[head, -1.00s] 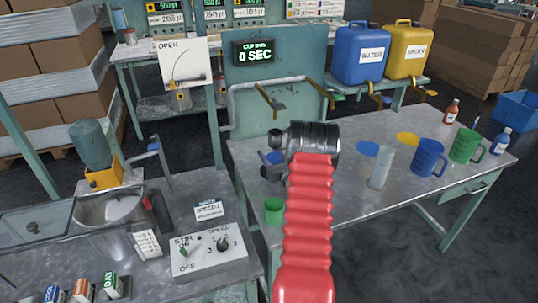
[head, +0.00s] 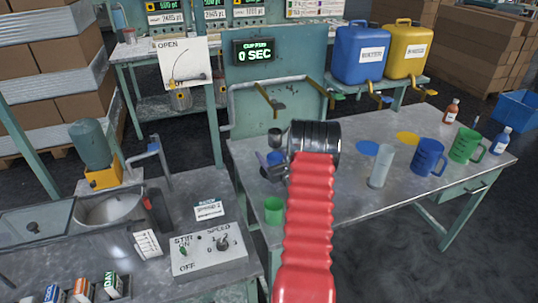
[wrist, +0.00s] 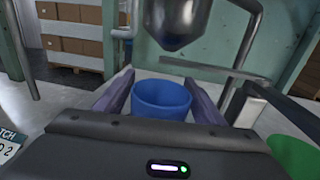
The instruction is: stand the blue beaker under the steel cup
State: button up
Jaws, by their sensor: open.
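The blue beaker (wrist: 162,103) stands between the two spread purple fingers of my gripper (wrist: 159,80) in the wrist view. Its lower part is hidden behind the gripper body. In the head view the beaker (head: 275,171) is mostly covered by my gripper (head: 263,160). My gripper is open. The steel cup (wrist: 184,20) hangs above and beyond the beaker in the wrist view, its tapered bottom clear of the rim. It also shows as a small dark cup (head: 275,137) in the head view. I cannot tell whether the beaker is exactly under it.
A green cup (head: 273,210) stands close in front, also at the wrist view's right edge (wrist: 293,158). A metal pipe (wrist: 248,35) runs beside the steel cup. A clear cylinder (head: 381,167), blue jug (head: 428,157) and green jug (head: 466,145) stand on the right.

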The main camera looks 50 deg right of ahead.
jog(key=v, duration=1.1)
jog(key=shift+s+a, duration=0.1)
jog(key=shift+s, duration=0.15)
dwell(0.5)
